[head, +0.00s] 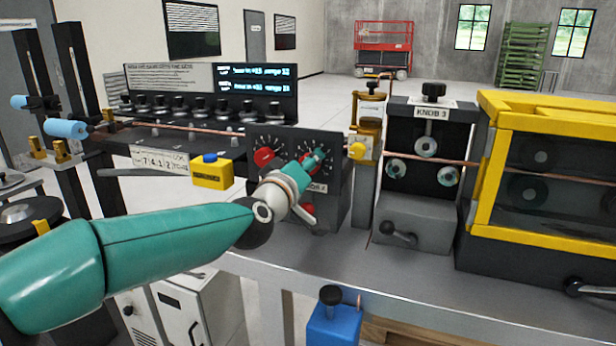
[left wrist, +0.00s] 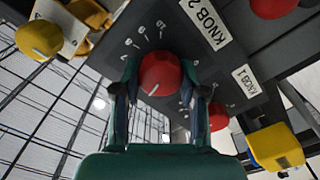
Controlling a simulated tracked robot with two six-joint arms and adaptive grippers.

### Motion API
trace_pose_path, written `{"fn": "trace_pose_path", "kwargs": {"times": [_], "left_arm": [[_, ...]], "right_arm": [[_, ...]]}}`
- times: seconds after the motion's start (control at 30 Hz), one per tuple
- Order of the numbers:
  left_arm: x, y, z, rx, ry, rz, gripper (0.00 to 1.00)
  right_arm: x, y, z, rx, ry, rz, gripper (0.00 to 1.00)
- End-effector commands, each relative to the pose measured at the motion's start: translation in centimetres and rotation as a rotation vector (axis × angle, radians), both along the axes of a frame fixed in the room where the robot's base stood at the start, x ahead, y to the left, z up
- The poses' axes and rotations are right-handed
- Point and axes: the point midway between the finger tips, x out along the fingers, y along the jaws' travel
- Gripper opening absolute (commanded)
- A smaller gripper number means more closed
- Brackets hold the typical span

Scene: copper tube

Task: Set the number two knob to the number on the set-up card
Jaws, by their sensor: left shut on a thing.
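The number two knob (left wrist: 160,74) is red and round, on a grey panel under the label KNOB 2 (left wrist: 207,22) in the left wrist view. Printed numbers show around it; its exact setting is not readable. My left gripper (left wrist: 160,82) has one finger on each side of this knob and is shut on it. In the head view the left gripper (head: 314,160) is at the right dial of the dark knob box (head: 255,190) and mostly hides the knob. My right gripper is not in view.
Knob 1 (head: 264,156) is red, just left of the left gripper. Another red knob (head: 308,209) sits below the gripper. A yellow box with a blue button (head: 212,172), a brass fitting (head: 370,130) and the KNOB 3 unit (head: 432,140) stand nearby. A copper tube (head: 200,128) runs behind.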

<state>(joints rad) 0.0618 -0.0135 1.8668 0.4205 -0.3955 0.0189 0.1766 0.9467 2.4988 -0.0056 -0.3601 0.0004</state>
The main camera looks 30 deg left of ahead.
Motion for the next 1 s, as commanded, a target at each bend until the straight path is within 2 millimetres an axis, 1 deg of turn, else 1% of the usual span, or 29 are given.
{"fn": "trace_pose_path", "kwargs": {"times": [0.03,0.1,0.4,0.93,0.97,1.0], "left_arm": [[0.0,0.1,-0.3,-0.034,-0.009,0.001,0.07],[0.0,0.1,-0.3,-0.079,-0.02,0.001,0.07],[0.0,0.2,-0.2,-0.201,-0.047,0.002,0.07],[-0.1,0.2,-0.2,-0.226,-0.051,0.004,0.07],[-0.1,0.3,-0.2,-0.226,-0.051,0.004,0.45],[-0.1,0.3,-0.2,-0.226,-0.051,0.004,0.52]], "right_arm": [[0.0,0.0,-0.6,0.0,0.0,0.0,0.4],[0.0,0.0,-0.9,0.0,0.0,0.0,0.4],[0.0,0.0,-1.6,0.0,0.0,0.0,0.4],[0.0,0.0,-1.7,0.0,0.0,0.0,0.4],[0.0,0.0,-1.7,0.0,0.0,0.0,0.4],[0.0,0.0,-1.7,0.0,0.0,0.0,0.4]]}}
